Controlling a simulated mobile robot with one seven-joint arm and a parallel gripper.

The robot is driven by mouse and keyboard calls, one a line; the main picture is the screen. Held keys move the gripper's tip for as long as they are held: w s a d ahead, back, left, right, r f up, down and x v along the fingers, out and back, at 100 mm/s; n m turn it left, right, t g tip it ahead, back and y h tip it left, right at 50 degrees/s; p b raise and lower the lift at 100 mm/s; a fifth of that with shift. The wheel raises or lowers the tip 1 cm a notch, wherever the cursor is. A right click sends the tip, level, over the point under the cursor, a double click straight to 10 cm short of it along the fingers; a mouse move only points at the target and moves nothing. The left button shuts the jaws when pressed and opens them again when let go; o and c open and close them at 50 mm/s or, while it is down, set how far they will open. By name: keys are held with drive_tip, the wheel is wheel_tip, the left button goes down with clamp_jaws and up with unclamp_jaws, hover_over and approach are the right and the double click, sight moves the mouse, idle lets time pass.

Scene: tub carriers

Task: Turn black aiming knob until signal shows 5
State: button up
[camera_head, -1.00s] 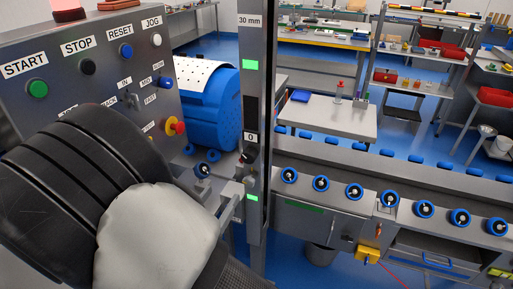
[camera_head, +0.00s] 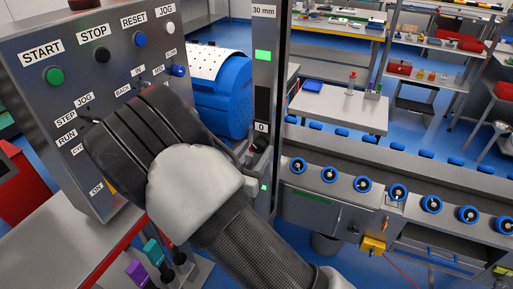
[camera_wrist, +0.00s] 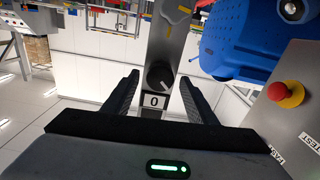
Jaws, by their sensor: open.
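The black knob (camera_wrist: 158,75) sits on the face of a grey metal post (camera_wrist: 171,38), with a pale pointer line on it. A small white plate (camera_wrist: 154,101) beside it reads 0. The knob (camera_head: 260,145) and the plate (camera_head: 261,127) also show in the head view, the knob just below the plate. My gripper (camera_wrist: 159,79) is open. In the wrist view its two dark fingers stand on either side of the knob, with gaps visible. Whether they reach its depth I cannot tell. In the head view my arm hides most of the gripper.
A control panel (camera_head: 60,100) with buttons stands close on the left of my arm. A red emergency button (camera_wrist: 286,94) and a blue machine (camera_wrist: 240,40) are on the right in the wrist view.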

drive_tip(key=shift+w+d, duration=0.2)
drive_tip(key=shift+w, duration=0.35)
drive_tip(key=c, duration=1.1)
drive_tip(key=shift+o, duration=0.2)
drive_tip(key=shift+f+m+b, duration=0.1)
drive_tip(key=shift+m+b, duration=0.2)
drive_tip(key=shift+b, duration=0.15)
